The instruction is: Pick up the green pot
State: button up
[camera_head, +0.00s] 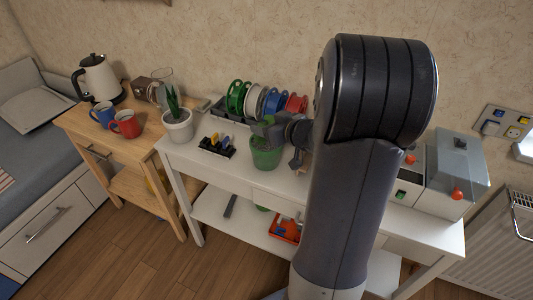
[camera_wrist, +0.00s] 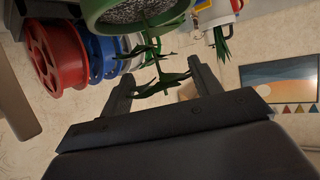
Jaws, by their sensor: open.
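The green pot (camera_head: 266,155) stands upright on the white table in the head view. In the wrist view its green rim (camera_wrist: 103,28) and grey soil show at the top edge, cut off by the frame. A thin dark-green plant (camera_wrist: 160,76) extends from the soil. My gripper (camera_head: 273,130) is directly above the pot in the head view, and its grey parts hide most of the plant there. In the wrist view my gripper (camera_wrist: 160,72) has its fingers apart, with the plant's leaves between them and the pot beyond the fingertips. The pot is not gripped.
Several coloured spools (camera_head: 254,100) stand in a rack behind the pot. A small black holder (camera_head: 217,147) and a white pot with a plant (camera_head: 179,127) are to the left. Grey machines (camera_head: 457,165) stand right of my arm. Bare tabletop (camera_head: 225,170) lies left of the pot.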

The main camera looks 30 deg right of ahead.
jog(key=shift+x, duration=1.4)
jog(key=shift+s, duration=0.1)
jog(key=shift+c, duration=0.4)
grip_shut()
